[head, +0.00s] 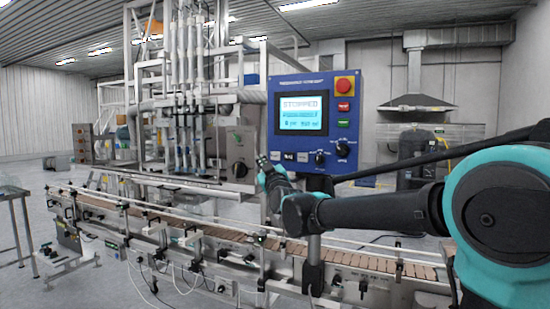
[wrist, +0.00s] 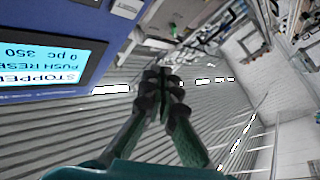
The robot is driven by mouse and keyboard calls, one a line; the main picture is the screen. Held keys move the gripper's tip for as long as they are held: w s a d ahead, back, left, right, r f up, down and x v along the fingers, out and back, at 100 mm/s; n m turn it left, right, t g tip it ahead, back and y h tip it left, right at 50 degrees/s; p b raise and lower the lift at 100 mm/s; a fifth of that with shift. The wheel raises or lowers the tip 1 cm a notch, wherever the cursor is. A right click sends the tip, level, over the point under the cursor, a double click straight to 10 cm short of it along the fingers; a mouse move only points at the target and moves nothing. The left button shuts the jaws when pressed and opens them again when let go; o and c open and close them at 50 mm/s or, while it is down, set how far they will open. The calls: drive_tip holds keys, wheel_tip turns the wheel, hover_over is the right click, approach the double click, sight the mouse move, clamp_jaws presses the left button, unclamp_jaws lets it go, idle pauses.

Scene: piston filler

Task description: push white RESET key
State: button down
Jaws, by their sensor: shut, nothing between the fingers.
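The blue control panel (head: 264,120) faces me, its screen (head: 300,114) reading STOPPED. In the wrist view the screen (wrist: 42,62) is upside down and shows PUSH RESET. A row of small black and pale keys sits under the screen, including a pale key (head: 302,157). Their labels are too small to read, so I cannot tell which is RESET. My gripper (head: 263,161) is just left of and below this row, apart from the pale key. In the wrist view my gripper (wrist: 165,76) is shut and empty, to the right of the panel.
The panel also carries a red mushroom button (head: 345,86), coloured keys and black knobs (head: 342,148). The conveyor (head: 200,227) with its rails runs below. Filler tubes (head: 183,90) and a steel cabinet (head: 240,150) stand behind to the left.

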approach(272, 158)
drive_tip(key=shift+w+a+r, duration=0.8)
drive_tip(key=shift+w+r, duration=0.05)
drive_tip(key=shift+w, duration=0.2)
drive_tip(key=shift+w+a+r, duration=0.8)
drive_tip(key=shift+w+r, duration=0.05)
drive_tip(key=shift+w, duration=0.2)
drive_tip(key=shift+w+d, duration=0.15)
drive_tip(key=shift+w, duration=0.25)
drive_tip(key=shift+w+d, duration=0.2)
drive_tip(key=shift+w, duration=0.25)
idle(0.8)
drive_tip(key=shift+s+a, duration=0.4)
drive_tip(key=shift+s, duration=0.4)
drive_tip(key=shift+s+a, duration=0.25)
drive_tip(key=shift+s, duration=0.55)
drive_tip(key=shift+s+a, duration=0.25)
drive_tip(key=shift+s, duration=0.5)
drive_tip(key=shift+s+a, duration=0.3)
drive_tip(key=shift+s, duration=0.5)
